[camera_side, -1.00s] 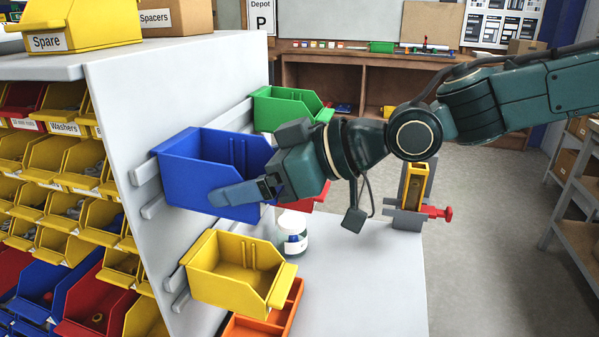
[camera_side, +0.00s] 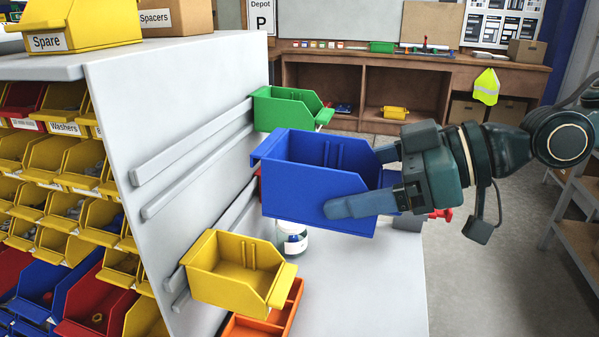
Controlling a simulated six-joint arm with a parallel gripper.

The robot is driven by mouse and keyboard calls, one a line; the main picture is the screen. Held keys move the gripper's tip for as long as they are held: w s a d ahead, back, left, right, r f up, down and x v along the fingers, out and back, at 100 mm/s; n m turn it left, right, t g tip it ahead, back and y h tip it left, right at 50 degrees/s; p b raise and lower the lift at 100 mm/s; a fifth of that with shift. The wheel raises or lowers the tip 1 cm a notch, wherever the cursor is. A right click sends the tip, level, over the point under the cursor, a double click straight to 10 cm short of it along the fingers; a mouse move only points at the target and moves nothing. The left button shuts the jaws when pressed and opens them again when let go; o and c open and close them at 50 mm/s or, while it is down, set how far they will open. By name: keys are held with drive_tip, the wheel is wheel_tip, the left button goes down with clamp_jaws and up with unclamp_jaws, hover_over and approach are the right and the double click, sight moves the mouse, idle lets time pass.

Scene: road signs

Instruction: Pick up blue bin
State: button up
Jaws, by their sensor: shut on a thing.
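The blue bin (camera_side: 300,195) hangs in the air, clear of the grey panel and its rails, with its open top up. My gripper (camera_side: 372,185) comes from the right and is shut on the bin's right part. One finger lies along the near side wall; the other finger is mostly hidden behind the bin. The rails (camera_side: 190,160) where the panel shows bare are empty at the upper left.
A green bin (camera_side: 285,108) and a yellow bin (camera_side: 235,270) hang on the panel (camera_side: 125,120). A jar (camera_side: 291,240) and an orange tray (camera_side: 290,312) stand on the grey bench (camera_side: 370,290) below. A red item shows behind my gripper.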

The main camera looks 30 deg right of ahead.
drive_tip(key=shift+s+d, duration=1.6)
drive_tip(key=shift+s, duration=0.05)
drive_tip(key=shift+w+d+f, duration=0.25)
drive_tip(key=shift+w+f, duration=0.15)
drive_tip(key=shift+f, duration=0.25)
drive_tip(key=w+d+f, duration=0.3)
drive_tip(key=d+f, duration=0.3)
drive_tip(key=f, duration=0.1)
drive_tip(key=w+d+f, duration=0.3)
drive_tip(key=d+f, duration=0.3)
drive_tip(key=f, duration=0.2)
drive_tip(key=shift+w+f, duration=0.2)
drive_tip(key=shift+w, duration=0.15)
drive_tip(key=shift+w+a, duration=0.1)
drive_tip(key=shift+a, duration=0.05)
drive_tip(key=w+a, duration=1.5)
idle(1.2)
drive_tip(key=shift+f, duration=0.1)
idle(0.9)
